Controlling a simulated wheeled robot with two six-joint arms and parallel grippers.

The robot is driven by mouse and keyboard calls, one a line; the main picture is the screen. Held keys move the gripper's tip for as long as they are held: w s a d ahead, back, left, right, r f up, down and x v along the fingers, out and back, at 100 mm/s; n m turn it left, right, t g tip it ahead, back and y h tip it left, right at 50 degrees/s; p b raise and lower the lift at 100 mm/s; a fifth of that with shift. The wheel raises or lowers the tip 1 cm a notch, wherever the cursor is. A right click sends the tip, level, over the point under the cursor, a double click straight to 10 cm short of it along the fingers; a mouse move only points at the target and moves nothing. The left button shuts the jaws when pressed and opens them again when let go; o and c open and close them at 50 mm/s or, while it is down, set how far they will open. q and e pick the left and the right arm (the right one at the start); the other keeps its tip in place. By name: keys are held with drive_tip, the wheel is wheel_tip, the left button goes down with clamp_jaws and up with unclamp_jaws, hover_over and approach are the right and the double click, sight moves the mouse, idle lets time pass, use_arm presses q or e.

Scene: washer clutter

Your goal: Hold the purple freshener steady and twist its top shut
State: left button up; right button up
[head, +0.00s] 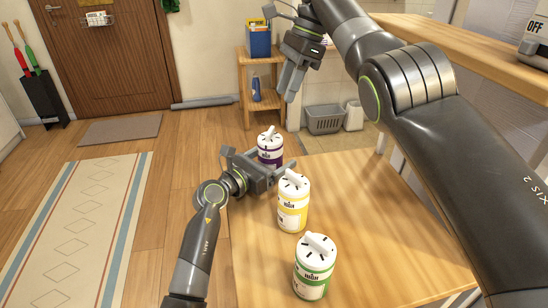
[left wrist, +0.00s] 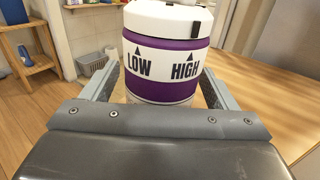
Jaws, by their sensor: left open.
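The purple freshener (head: 269,152) is a white canister with a purple band and a white top with a raised grip. It stands upright at the far end of the wooden table. In the left wrist view the freshener (left wrist: 165,75) shows LOW and HIGH marks with small arrows on its band; its top is cut off by the frame edge. My left gripper (head: 276,166) is open around its lower body, one finger on each side. My right gripper (head: 291,88) hangs above and beyond the freshener, fingers pointing down; its finger gap is unclear.
A yellow-banded freshener (head: 293,206) stands close to my left gripper, and a green-banded one (head: 314,270) is nearer the front. The table (head: 375,230) is clear on its right. A shelf (head: 243,75) and grey basket (head: 325,119) stand behind.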

use_arm(q)
drive_tip(key=shift+w+d, duration=0.25)
drive_tip(key=shift+c, duration=0.2)
drive_tip(key=c, duration=1.1)
use_arm(e)
drive_tip(key=shift+o, duration=0.3)
